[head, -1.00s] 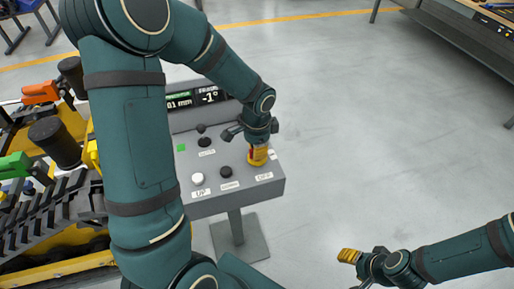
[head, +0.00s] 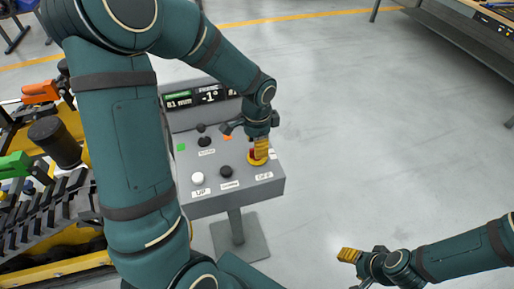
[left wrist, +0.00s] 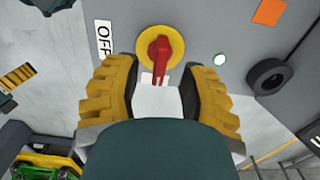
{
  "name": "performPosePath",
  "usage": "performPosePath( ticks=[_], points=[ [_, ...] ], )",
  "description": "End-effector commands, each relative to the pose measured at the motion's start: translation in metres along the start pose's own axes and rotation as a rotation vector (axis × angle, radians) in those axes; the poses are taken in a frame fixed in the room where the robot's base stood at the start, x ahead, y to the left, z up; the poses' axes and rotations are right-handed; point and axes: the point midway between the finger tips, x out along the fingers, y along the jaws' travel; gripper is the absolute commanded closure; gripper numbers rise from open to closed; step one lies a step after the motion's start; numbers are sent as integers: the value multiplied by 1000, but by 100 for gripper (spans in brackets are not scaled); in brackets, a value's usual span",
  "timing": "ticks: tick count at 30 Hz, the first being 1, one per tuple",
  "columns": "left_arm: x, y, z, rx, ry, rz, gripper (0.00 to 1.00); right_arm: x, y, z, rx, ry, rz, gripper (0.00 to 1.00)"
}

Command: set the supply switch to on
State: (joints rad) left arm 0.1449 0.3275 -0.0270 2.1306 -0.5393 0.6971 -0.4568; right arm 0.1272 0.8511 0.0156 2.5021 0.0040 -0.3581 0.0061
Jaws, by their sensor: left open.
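The supply switch, a red handle (left wrist: 160,58) on a round yellow plate (left wrist: 178,36), is on the grey control box. In the left wrist view the handle points down the picture, and an OFF label (left wrist: 104,38) is left of the plate. My left gripper (left wrist: 157,86) is open, its yellow fingers on either side of the handle's lower end with visible gaps. In the head view the left gripper (head: 261,150) partly hides the yellow plate (head: 257,161). My right gripper (head: 349,255) hangs over bare floor, away from the box; its finger gap is not clear.
The control box (head: 262,189) on its post also carries a white button (head: 198,178), black knobs (head: 226,171), an orange square (left wrist: 270,11) and a display (head: 196,98). A yellow rack with tracked carriers (head: 50,225) stands at left.

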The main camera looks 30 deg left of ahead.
Motion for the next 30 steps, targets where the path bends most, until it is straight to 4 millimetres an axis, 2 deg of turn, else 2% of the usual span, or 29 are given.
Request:
performPosePath(
  ticks=[3,9,15,20,30],
  points=[
    [-26,-1,-1,-1,5,-5,59,0,0,0,0,0,0,46],
    [-66,0,0,1,3,-4,59,0,0,0,0,0,0,46],
    [-90,0,0,0,1,-2,59,0,0,0,0,0,0,46],
    [-96,0,0,1,-1,1,59,0,0,0,0,0,0,46],
    [-96,0,0,1,-1,1,59,0,0,0,0,0,0,46]
  ],
)
